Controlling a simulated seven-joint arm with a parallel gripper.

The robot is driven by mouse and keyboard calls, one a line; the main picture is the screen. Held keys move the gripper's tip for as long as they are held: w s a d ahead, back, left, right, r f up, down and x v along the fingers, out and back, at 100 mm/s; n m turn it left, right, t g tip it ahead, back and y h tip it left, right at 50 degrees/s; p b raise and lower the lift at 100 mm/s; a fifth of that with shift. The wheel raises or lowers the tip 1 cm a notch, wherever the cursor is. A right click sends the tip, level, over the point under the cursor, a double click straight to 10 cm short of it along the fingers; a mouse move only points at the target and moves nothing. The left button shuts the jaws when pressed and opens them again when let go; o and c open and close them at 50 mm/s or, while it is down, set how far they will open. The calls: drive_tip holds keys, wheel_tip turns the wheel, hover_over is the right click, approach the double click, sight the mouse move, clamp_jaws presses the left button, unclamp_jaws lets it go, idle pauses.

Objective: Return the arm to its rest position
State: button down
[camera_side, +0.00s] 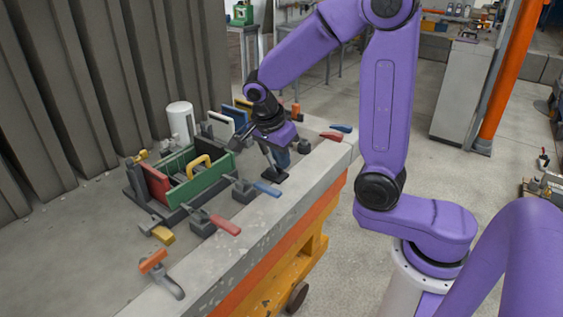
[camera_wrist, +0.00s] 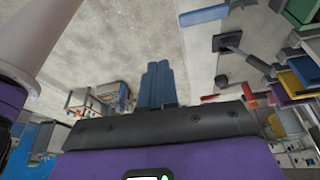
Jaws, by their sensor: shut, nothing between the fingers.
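My gripper (camera_side: 283,159) is on the purple arm, above the near part of the concrete bench, to the right of the panel mould. In the wrist view the gripper (camera_wrist: 157,70) shows as blue fingers side by side, shut and empty. In the side view the fingertips are close to a black-plated tool (camera_side: 274,174) standing on the bench. I cannot tell whether they touch it. The arm is bent, with its forearm reaching left over the bench.
The panel mould has a green panel (camera_side: 205,178) and a red panel (camera_side: 155,184). Clamps with red (camera_side: 226,225) and blue (camera_side: 268,189) handles line the bench. A white cylinder (camera_side: 181,121) stands behind. An orange post (camera_side: 507,80) rises at right.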

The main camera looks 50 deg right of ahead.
drive_tip(key=s+a+n+y, duration=0.2)
drive_tip(key=s+n, duration=0.8)
drive_tip(key=n, duration=0.5)
drive_tip(key=s+a+r+n+y, duration=0.1)
drive_tip(key=s+a+n+y, duration=0.1)
drive_tip(key=s+n, duration=0.8)
drive_tip(key=a+n, duration=0.1)
drive_tip(key=n, duration=0.5)
drive_tip(key=shift+s+a+n+t, duration=0.25)
drive_tip(key=shift+s+n+t, duration=0.05)
drive_tip(key=shift+t, duration=0.1)
